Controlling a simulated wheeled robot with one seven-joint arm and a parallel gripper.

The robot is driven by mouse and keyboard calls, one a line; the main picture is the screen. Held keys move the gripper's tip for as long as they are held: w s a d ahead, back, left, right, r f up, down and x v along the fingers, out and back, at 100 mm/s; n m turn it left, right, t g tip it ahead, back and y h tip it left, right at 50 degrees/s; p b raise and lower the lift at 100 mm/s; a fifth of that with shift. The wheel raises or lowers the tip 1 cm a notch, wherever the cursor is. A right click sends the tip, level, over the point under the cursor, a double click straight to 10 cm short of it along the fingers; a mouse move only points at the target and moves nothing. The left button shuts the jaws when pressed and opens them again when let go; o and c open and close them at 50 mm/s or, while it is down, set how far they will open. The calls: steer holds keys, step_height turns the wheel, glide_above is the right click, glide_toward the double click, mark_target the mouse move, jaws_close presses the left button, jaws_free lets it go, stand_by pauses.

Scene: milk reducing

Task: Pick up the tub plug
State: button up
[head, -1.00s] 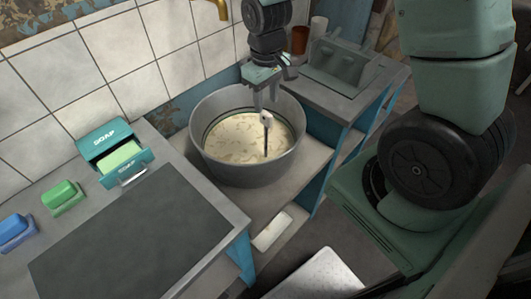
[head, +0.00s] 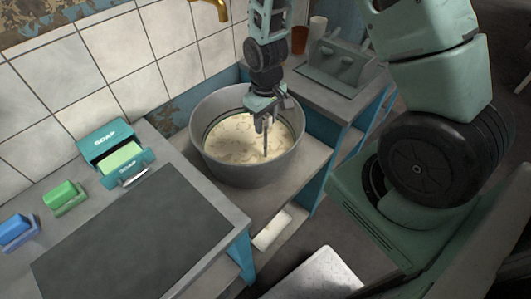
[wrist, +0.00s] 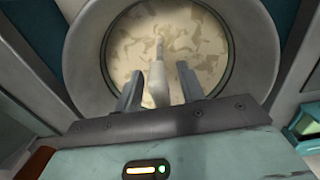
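The tub plug is a thin upright rod with a pale, thicker handle at its top. Its rod (head: 265,145) rises from the milky liquid in the round grey tub (head: 220,172) in the head view. In the wrist view the pale handle (wrist: 158,88) lies between my two fingers, with a gap on each side. My gripper (head: 263,123) is over the tub, around the top of the plug. Its fingers (wrist: 158,70) are open in the wrist view. The plug's lower end is hidden in the liquid.
A grey counter (head: 215,215) with a teal soap box (head: 110,145) and a green soap (head: 62,195) is at the left. A tiled wall (head: 120,45) is behind.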

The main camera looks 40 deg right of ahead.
jaws_close()
steer(key=shift+r, duration=0.1)
